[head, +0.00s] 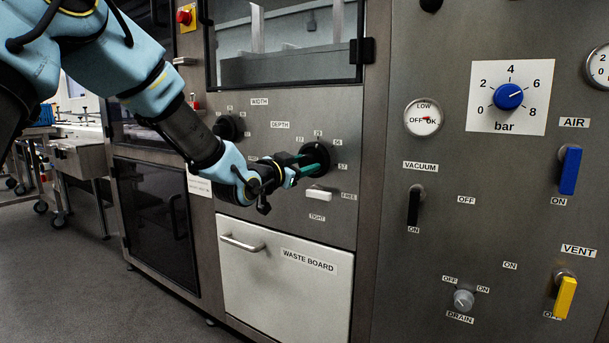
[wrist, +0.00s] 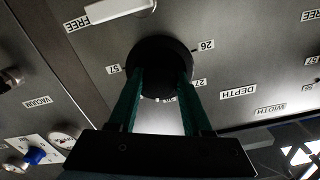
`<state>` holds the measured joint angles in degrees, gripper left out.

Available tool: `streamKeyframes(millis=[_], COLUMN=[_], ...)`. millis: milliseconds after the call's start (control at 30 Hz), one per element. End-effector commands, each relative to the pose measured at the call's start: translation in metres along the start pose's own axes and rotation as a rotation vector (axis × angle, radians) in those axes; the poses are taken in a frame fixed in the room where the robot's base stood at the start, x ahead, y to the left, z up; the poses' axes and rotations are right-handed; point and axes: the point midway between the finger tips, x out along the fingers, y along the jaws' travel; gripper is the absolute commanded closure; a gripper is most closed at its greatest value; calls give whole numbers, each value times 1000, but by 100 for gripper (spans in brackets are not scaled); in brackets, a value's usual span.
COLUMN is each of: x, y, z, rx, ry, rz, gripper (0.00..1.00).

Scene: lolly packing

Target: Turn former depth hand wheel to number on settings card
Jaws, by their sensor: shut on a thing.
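The black depth hand wheel (wrist: 160,55) sits on the steel panel, with number labels around it, among them 57, 26 and 27. The DEPTH label (wrist: 238,92) is beside it. My gripper (wrist: 161,82) has its two green fingers on opposite sides of the wheel, shut on it. In the head view my gripper (head: 303,162) reaches the panel below the DEPTH label and covers much of the wheel (head: 318,155). A pale card (head: 199,186) hangs left of the waste board; its writing is too small to read, and I cannot tell whether it is the settings card.
A white lever (head: 319,194) between FREE and TIGHT is just below the wheel. The black width wheel (head: 228,127) is to the upper left. A waste board door (head: 284,283) with a handle is below. Vacuum, air and vent levers (head: 565,295) stand out from the right panel.

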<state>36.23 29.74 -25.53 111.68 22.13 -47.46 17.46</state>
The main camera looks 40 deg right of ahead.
Motion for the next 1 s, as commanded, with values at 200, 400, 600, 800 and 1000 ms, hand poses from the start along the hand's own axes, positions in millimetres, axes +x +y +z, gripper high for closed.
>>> streamKeyframes(millis=[200, 400, 600, 800, 1000], x=[0, 0, 0, 0, 0], y=[2, 1, 0, 0, -1], z=[4, 3, 1, 1, 0], rx=[207, 373, 499, 574, 607], ry=[4, 5, 4, 2, 2], rz=[-1, -1, -1, -1, 0], gripper=[100, 100, 100, 100, 100])
